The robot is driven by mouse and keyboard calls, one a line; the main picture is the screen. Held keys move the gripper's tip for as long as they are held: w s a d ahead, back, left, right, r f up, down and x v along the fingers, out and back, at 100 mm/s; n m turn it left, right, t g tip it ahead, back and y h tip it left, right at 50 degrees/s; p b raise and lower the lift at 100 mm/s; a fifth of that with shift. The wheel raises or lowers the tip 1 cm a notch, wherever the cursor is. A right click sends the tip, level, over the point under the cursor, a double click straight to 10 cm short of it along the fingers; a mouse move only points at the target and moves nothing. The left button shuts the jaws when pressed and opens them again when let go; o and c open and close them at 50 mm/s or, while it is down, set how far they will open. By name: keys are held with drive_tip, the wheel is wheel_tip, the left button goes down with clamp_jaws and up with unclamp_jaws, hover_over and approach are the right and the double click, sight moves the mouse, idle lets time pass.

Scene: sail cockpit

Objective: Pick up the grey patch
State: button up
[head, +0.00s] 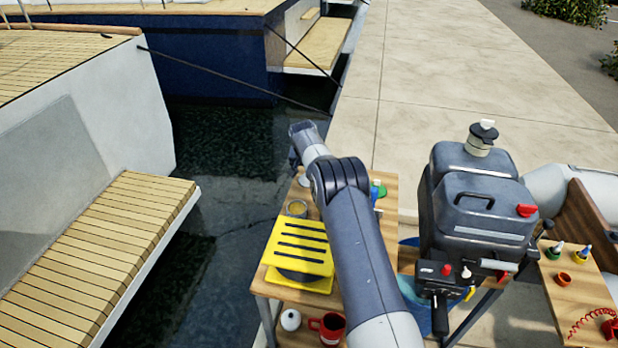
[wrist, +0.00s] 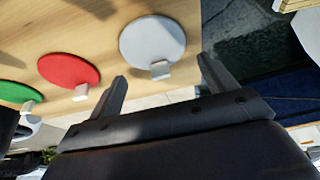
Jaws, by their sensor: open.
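The grey patch (wrist: 150,42) is a flat round disc with a small pale tab (wrist: 161,70) at its edge, lying on a wooden table top. In the head view the grey patch (head: 304,181) shows only partly, at the table's far end beside my arm. My gripper (wrist: 166,80) is open and empty. In the wrist view its two fingers stand apart, below the patch and its tab in the picture, not closed on either. In the head view my arm reaches over the table, and the fingertips cannot be made out.
A red patch (wrist: 69,71) and a green patch (wrist: 14,92), each with a tab, lie in a row with the grey one. A yellow slotted rack (head: 299,246), a small round tin (head: 296,208) and a red mug (head: 327,327) share the table. A dark outboard motor (head: 480,205) stands right.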

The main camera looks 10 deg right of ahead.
drive_tip(key=shift+w+d+f, duration=0.1)
drive_tip(key=shift+w+f, duration=0.1)
drive_tip(key=shift+f, duration=0.35)
drive_tip(key=c, duration=1)
drive_tip(key=shift+c, duration=0.2)
